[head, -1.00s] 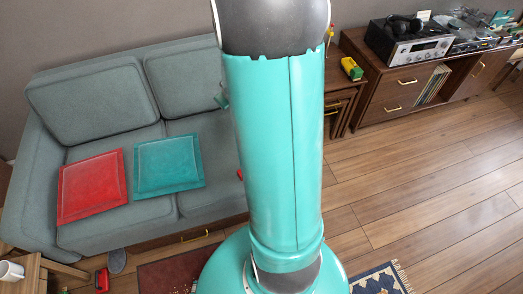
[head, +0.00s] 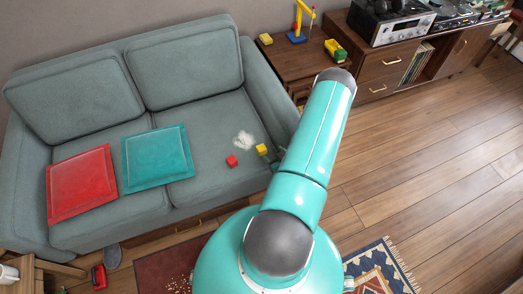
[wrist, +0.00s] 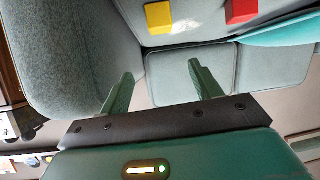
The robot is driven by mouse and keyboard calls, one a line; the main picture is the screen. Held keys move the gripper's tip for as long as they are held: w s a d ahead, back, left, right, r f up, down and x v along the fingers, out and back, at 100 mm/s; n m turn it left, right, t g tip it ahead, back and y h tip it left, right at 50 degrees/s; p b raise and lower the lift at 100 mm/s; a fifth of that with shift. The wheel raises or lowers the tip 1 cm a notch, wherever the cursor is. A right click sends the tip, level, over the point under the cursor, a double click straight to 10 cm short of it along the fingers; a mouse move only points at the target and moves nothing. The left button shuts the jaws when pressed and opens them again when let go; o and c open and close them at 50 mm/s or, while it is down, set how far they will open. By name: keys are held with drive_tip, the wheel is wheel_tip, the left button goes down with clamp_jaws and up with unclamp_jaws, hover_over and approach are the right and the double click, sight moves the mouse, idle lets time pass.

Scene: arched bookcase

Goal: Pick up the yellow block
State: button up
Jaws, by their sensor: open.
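A yellow block (head: 262,149) lies on the right seat cushion of the grey sofa (head: 220,128), near the right armrest. It also shows at the top of the wrist view (wrist: 158,17). A second yellow block (head: 266,39) sits on the wooden side table. My gripper (wrist: 160,78) is open and empty, its two green fingers apart. It is short of the yellow block on the sofa and not touching it. In the head view it is mostly hidden by my arm.
A red block (head: 232,160) lies close beside the yellow one, with a white fluffy patch (head: 243,140) behind them. Red (head: 80,185) and teal (head: 157,158) cushions lie further left. The sofa's right armrest (head: 268,90) rises near my arm. Wooden floor is clear at right.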

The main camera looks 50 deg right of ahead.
sight(263, 149)
wheel_tip(263, 149, down, 3)
drive_tip(key=s+a+m, duration=0.1)
drive_tip(key=s+a, duration=0.1)
drive_tip(key=shift+t+h, duration=0.3)
drive_tip(key=shift+h, duration=0.1)
drive_tip(key=x, duration=1.3)
drive_tip(key=shift+f, duration=0.1)
drive_tip(key=shift+c, duration=0.2)
drive_tip(key=c, duration=1)
